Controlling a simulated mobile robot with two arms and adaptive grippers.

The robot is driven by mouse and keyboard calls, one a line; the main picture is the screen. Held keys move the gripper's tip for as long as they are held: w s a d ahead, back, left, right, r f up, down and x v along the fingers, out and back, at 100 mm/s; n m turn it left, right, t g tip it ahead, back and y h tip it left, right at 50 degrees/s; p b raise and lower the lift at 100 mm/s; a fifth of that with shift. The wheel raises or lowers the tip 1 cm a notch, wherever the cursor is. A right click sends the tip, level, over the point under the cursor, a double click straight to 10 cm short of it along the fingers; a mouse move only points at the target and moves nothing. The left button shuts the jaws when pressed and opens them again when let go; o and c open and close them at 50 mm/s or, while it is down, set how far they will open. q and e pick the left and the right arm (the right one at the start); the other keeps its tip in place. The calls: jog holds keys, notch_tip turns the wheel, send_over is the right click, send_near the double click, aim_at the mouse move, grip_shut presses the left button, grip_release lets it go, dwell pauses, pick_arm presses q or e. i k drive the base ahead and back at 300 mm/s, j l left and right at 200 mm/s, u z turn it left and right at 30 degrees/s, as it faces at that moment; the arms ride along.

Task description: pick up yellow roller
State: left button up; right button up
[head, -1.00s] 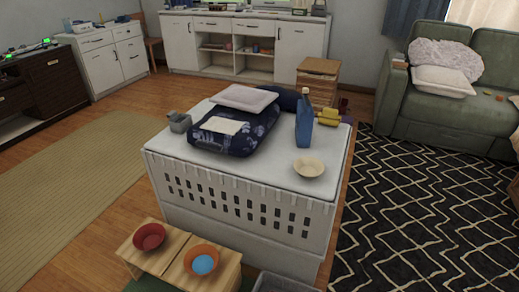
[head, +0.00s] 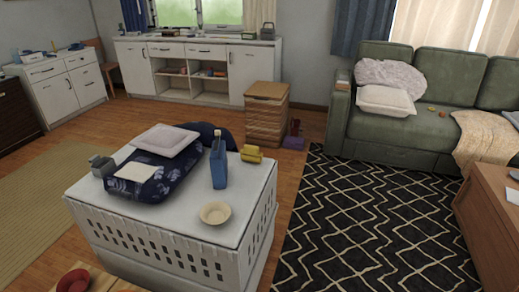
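A small yellow object (head: 251,154), which looks like the yellow roller, lies near the far right corner of the white crate-like table (head: 252,198). It is just right of and behind a blue bottle (head: 218,165) that stands upright. A cream bowl (head: 215,213) sits nearer on the same top. Neither of my grippers shows in the head view.
A dark blue patterned cushion (head: 145,188) and a pale pillow (head: 166,141) cover the table's left part. A wooden drawer unit (head: 267,113) stands behind. A black patterned rug (head: 375,225) lies to the right, before a green sofa (head: 432,134). A wooden cabinet (head: 488,219) is at the right edge.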

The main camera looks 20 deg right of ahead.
aim_at(251, 154)
jog(key=i+l+u, duration=0.15)
jog(key=l+u, duration=0.2)
jog(key=l, duration=0.6)
jog(key=l+u, duration=0.3)
jog(key=l, duration=0.6)
jog(key=k+l+u, duration=0.1)
jog(key=l+u, duration=0.25)
jog(key=l, duration=0.6)
